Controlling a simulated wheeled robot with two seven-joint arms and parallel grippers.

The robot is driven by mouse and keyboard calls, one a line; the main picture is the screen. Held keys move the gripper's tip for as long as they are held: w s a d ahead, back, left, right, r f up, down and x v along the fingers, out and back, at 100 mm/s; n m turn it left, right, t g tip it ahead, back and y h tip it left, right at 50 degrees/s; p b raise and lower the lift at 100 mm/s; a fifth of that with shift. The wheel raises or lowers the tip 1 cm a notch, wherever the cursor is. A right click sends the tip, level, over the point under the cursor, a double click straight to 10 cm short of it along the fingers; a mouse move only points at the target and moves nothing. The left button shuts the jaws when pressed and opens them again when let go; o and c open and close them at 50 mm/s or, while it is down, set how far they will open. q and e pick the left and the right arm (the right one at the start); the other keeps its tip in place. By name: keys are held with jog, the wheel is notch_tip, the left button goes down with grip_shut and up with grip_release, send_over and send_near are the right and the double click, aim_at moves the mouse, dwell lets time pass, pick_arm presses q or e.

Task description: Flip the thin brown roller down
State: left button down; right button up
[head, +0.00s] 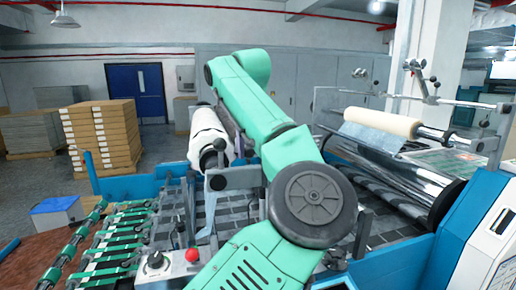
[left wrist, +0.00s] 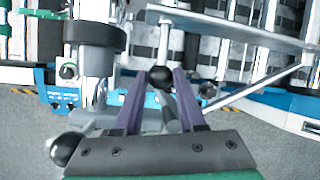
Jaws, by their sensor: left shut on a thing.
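I cannot make out a thin brown roller for certain in either view. A pale cream roll (head: 380,122) lies across a metal shaft at the right of the machine. A white roll (head: 208,135) with a dark end sits at the back left, partly behind my left arm. In the left wrist view, my left gripper (left wrist: 160,80) has its two purple-grey fingers on either side of a black ball knob (left wrist: 160,77) and is shut on it. My green left arm crosses the middle of the head view and hides part of the machine. My right gripper is not in view.
Green-banded conveyor bars (head: 105,240) fill the lower left. A control box with a red button (head: 192,255) stands at the front. A shiny metal cylinder (head: 395,185) and a white-blue housing (head: 485,235) are at right. Stacked brown boxes (head: 100,138) stand behind.

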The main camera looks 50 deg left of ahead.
pick_arm(q)
jog(key=shift+f, duration=0.15)
jog(key=c, duration=0.8)
grip_release()
jog(key=shift+o, duration=1.4)
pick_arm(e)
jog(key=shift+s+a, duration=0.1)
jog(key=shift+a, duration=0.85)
pick_arm(q)
jog(key=shift+r, duration=0.2)
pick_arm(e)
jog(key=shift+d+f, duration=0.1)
pick_arm(q)
jog(key=p+v, duration=0.1)
jog(key=v, duration=1.3)
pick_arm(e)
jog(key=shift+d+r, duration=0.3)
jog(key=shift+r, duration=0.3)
pick_arm(q)
jog(key=shift+r, duration=0.15)
jog(key=shift+d, duration=0.1)
